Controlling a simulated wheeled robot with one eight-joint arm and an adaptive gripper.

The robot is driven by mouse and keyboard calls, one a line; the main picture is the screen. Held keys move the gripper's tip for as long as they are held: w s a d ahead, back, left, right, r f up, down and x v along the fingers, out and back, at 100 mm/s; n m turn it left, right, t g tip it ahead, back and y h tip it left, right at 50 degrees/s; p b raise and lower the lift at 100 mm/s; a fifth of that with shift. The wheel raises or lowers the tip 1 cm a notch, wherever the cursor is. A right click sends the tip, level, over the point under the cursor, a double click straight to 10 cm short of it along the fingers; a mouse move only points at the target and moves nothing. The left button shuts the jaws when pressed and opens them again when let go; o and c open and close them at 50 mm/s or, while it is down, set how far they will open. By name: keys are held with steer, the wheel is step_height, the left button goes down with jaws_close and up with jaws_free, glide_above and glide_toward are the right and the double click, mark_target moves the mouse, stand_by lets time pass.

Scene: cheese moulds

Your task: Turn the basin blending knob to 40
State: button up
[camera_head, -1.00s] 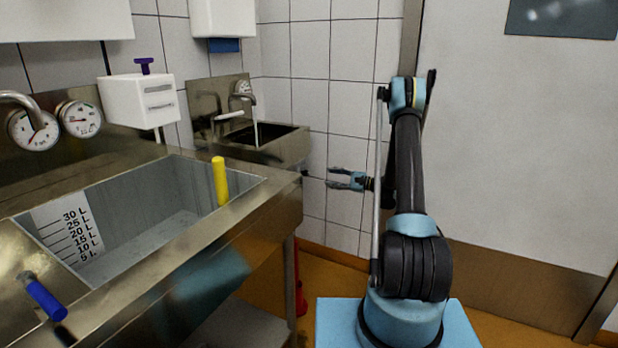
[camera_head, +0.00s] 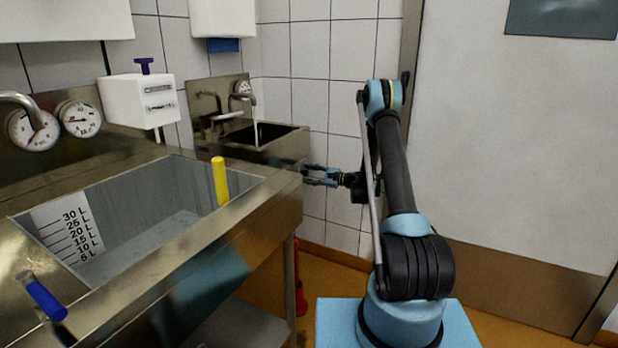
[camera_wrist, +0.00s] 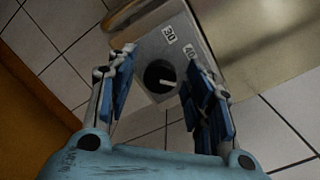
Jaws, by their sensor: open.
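In the wrist view a dark round knob (camera_wrist: 157,73) with a short white pointer mark sits on a grey metal panel (camera_wrist: 150,47). Labels reading 30 (camera_wrist: 170,34) and 40 (camera_wrist: 190,51) are beside it, above and to the right. The pointer lies roughly crosswise in the picture; the exact value it marks cannot be told. My gripper (camera_wrist: 158,62) is open, its fingers either side of the knob in view, with no clear contact. In the head view my gripper (camera_head: 308,175) is beside the small hand basin (camera_head: 292,140); the knob cannot be made out there.
The large steel sink (camera_head: 250,205) with a litre scale and a yellow handle (camera_head: 220,180) stands left of my gripper. Dial gauges (camera_head: 80,119) and a white dispenser (camera_head: 140,100) are behind it. A tiled wall (camera_head: 310,105) and a door (camera_head: 510,150) bound the space.

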steer(key=c, duration=1.1)
steer(key=shift+n, duration=0.4)
steer(key=n, duration=0.4)
steer(key=shift+s+h, duration=0.1)
steer(key=shift+h, duration=0.2)
steer(key=shift+s+n, duration=0.1)
steer(key=shift+n, duration=1.7)
steer(key=shift+h, duration=0.3)
